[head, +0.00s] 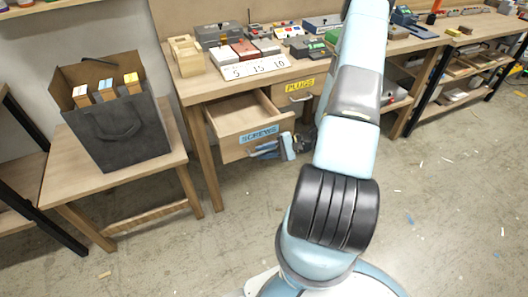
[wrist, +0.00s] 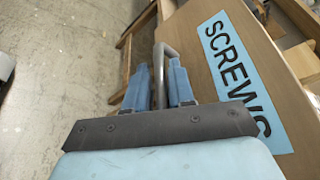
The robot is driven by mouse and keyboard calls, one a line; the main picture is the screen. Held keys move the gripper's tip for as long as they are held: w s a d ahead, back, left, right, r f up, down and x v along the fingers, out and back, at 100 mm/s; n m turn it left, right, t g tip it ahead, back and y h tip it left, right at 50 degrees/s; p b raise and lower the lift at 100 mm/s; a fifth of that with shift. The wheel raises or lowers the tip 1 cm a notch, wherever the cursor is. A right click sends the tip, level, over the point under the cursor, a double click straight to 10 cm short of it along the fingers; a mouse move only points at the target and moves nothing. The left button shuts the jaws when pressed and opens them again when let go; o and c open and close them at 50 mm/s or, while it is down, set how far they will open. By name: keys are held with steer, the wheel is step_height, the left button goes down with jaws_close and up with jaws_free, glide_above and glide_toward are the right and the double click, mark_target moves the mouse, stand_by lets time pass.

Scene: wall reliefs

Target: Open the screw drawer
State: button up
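The screw drawer (head: 236,147) is pulled well out of the wooden table in the head view, and its inside looks empty. Its front carries a blue SCREWS label (head: 259,133), which also shows large and tilted in the wrist view (wrist: 237,62). My gripper (head: 264,149) is at the drawer front, just below the label. In the wrist view my gripper's two blue fingers (wrist: 160,78) stand on either side of the grey bar handle (wrist: 161,62), closed about it. In the head view the handle is mostly hidden behind the fingers.
A PLUGS drawer (head: 299,86) is shut to the right of the open drawer. A dark bag (head: 122,135) with boxes stands on a low table (head: 80,190) at left. Devices and a number strip (head: 254,69) lie on the tabletop. The floor in front is mostly clear, with small scraps.

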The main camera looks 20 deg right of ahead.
steer(key=v, duration=1.3)
steer(key=shift+s+d, duration=0.15)
steer(key=shift+d, duration=0.15)
steer(key=shift+r, duration=0.2)
steer(key=a+r+n+g+h, duration=0.3)
steer(key=a+r+h, duration=0.15)
steer(key=r, duration=0.65)
steer(key=a+r+n+g+h, duration=0.35)
steer(key=a+r, duration=0.25)
steer(key=r, duration=0.5)
steer(key=s+a+r+n+t+h, duration=0.2)
steer(key=s+r, duration=0.4)
steer(key=r, duration=0.3)
steer(key=s+a+r+n+t+h, duration=0.1)
steer(key=s+a+r+t+h, duration=0.3)
steer(key=r, duration=0.5)
steer(key=shift+s+a+r+n+t+h, duration=0.25)
steer(key=shift+s+a+n+t+h, duration=0.25)
steer(key=shift+s+a, duration=0.5)
